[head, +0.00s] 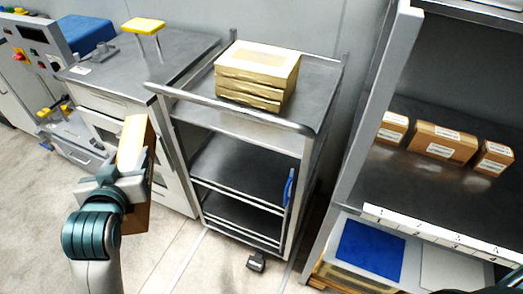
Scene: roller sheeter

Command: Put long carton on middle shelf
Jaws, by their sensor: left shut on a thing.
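My left gripper (128,184) is shut on a long brown carton (134,140) with a pale face. The carton stands roughly upright in the air at the left, in front of the grey cabinet, and the gripper hides its middle. A shelf rack stands at the right. Its dark shelf (385,180), between an upper and a lower level, bears a row of three brown cartons (440,143) with white labels. The held carton is well to the left of the rack, with the trolley between them. My right gripper does not show.
A metal trolley (320,95) stands in the middle with a stack of cartons (255,75) on top and empty lower decks. The rack's lower level holds a blue item (370,250). A grey cabinet (185,55) stands behind the left arm. The near floor is clear.

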